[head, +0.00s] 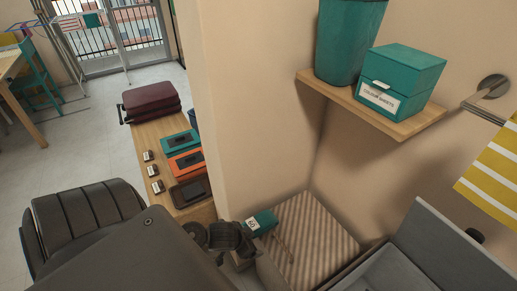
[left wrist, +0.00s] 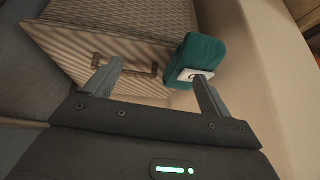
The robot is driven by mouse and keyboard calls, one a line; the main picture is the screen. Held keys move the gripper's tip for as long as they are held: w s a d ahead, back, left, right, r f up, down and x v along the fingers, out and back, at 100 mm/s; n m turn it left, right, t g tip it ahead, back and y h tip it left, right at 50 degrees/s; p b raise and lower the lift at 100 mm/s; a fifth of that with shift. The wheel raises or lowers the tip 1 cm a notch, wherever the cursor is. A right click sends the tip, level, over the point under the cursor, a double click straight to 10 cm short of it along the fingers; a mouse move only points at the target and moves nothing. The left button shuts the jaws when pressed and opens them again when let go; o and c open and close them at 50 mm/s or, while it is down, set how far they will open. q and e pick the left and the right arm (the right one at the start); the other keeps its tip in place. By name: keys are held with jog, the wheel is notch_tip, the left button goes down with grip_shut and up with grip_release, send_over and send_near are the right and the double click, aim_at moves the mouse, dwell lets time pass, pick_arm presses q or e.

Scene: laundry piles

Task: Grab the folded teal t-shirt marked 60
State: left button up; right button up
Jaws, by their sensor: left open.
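The folded teal t-shirt (head: 264,219) has a white tag reading 60 and sits at the near left corner of a striped beige box. In the left wrist view the teal t-shirt (left wrist: 202,52) is at upper right, with its white tag partly hidden. My left gripper (head: 243,241) is open, just beside and below the t-shirt in the head view. In the left wrist view the left gripper (left wrist: 158,80) has its right finger in front of the tag and its left finger over the striped box. I cannot tell whether the finger touches the shirt.
The striped box (head: 318,235) has a metal handle (left wrist: 140,69) facing me. A beige wall end (head: 235,120) rises close by. A wooden bench (head: 165,135) with teal and orange boxes is left of it. A shelf (head: 400,128) holds teal containers. A grey open bin (head: 440,245) is right.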

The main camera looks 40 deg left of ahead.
pick_arm(q)
jog(key=h, duration=0.1)
send_near(256, 221)
jog(key=shift+d+f+m+b, duration=0.3)
jog(key=shift+d+f+b, duration=0.15)
jog(key=shift+f, duration=0.3)
jog(key=shift+w+a+r, duration=0.1)
jog(key=shift+a+r, duration=0.25)
jog(key=shift+a, duration=0.05)
jog(key=b+x, duration=0.1)
jog(key=x, duration=0.3)
jog(key=shift+w+d+f, duration=0.1)
jog(key=shift+w+f, duration=0.1)
jog(key=shift+f, duration=0.1)
jog(key=shift+w+f, duration=0.2)
jog(key=shift+f, duration=0.1)
jog(key=shift+d+f, duration=0.1)
jog(key=shift+w+f+b, duration=0.2)
jog(key=shift+b, duration=0.1)
jog(key=b+x, duration=0.1)
jog(key=x, duration=0.3)
jog(key=shift+w+f, duration=0.25)
pick_arm(e)
jog(key=f, duration=0.1)
jog(key=d+f, duration=0.1)
jog(key=f, duration=0.1)
jog(key=shift+w+d+f, duration=0.2)
jog(key=shift+w+d, duration=0.15)
